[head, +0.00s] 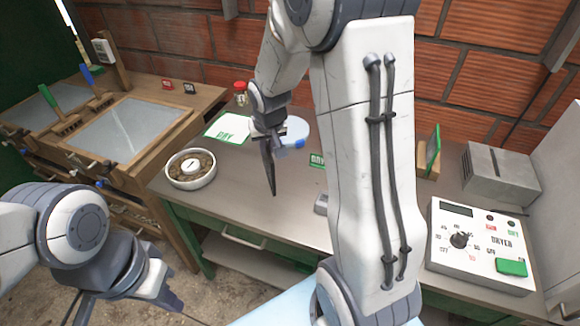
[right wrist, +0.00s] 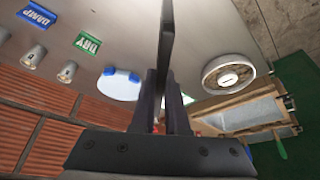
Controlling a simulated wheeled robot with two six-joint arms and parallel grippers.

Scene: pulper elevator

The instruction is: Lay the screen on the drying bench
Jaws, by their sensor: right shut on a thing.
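My right gripper (head: 267,144) is above the grey-topped green bench (head: 232,203), left of the middle of the head view. It is shut on a thin dark piece (head: 271,177) that hangs down, seen nearly edge-on. In the right wrist view this dark piece (right wrist: 166,35) sticks out from between the fingers (right wrist: 164,90). I cannot tell from its edge whether it is the screen. It appears clear of the bench top.
A dryer box (head: 480,245) is at right. Wooden frames with grey panels (head: 125,130) are at left.

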